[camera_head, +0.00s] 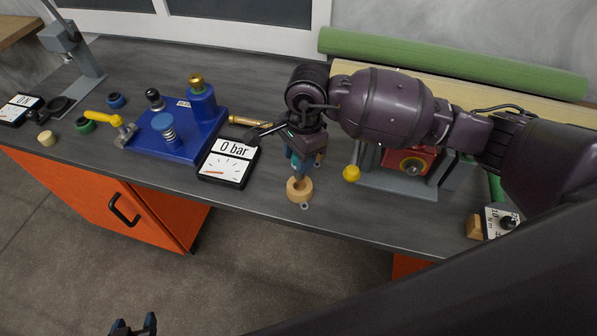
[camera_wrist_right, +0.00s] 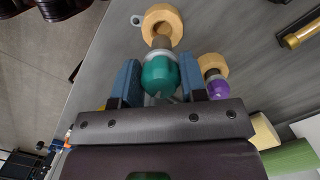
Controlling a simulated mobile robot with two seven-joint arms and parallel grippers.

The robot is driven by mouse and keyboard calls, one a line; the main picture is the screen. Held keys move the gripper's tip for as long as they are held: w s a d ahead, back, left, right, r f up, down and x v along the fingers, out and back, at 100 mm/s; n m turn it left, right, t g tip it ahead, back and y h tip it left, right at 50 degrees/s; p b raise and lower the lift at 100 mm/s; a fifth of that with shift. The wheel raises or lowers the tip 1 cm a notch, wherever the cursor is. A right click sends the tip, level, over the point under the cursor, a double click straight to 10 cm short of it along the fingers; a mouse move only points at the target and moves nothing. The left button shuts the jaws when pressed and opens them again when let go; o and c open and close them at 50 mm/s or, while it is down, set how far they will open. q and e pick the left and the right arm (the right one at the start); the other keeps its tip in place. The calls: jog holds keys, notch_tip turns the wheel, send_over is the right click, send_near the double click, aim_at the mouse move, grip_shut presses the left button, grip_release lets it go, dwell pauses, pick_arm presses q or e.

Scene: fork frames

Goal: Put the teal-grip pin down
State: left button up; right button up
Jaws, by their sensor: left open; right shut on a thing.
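The teal-grip pin (camera_wrist_right: 160,73) is between the two blue fingers of my right gripper (camera_wrist_right: 161,82), which is shut on it. In the head view my right gripper (camera_head: 304,160) points down over a round wooden holder (camera_head: 299,190) near the front edge of the bench. The wrist view shows the same wooden holder (camera_wrist_right: 160,22) just beyond the pin. The pin's lower end meets the holder's opening in the picture; I cannot tell how deep it sits. My left gripper (camera_head: 134,325) is open and empty, low in the head view, away from the bench.
A purple-grip pin (camera_wrist_right: 216,87) stands in a second wooden holder (camera_wrist_right: 212,63) beside the gripper. A small metal ring (camera_head: 305,206) lies by the first holder. A gauge reading 0 bar (camera_head: 229,161) and a blue fixture (camera_head: 182,130) stand left; a yellow knob (camera_head: 351,173) is right.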

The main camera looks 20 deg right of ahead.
jog(key=shift+f, duration=0.95)
notch_tip(320, 180, down, 4)
jog(key=shift+r, duration=0.1)
jog(key=shift+f+b, duration=0.3)
jog(key=shift+b, duration=0.05)
jog(key=o, duration=1.1)
jog(key=shift+o, duration=0.2)
jog(key=shift+r, duration=0.3)
jog(key=r, duration=0.4)
jog(key=d+r, duration=0.1)
jog(key=r, duration=0.2)
jog(key=r+p, duration=0.1)
jog(key=r, duration=0.3)
jog(key=shift+w+d+r, duration=0.2)
jog(key=shift+r, duration=0.15)
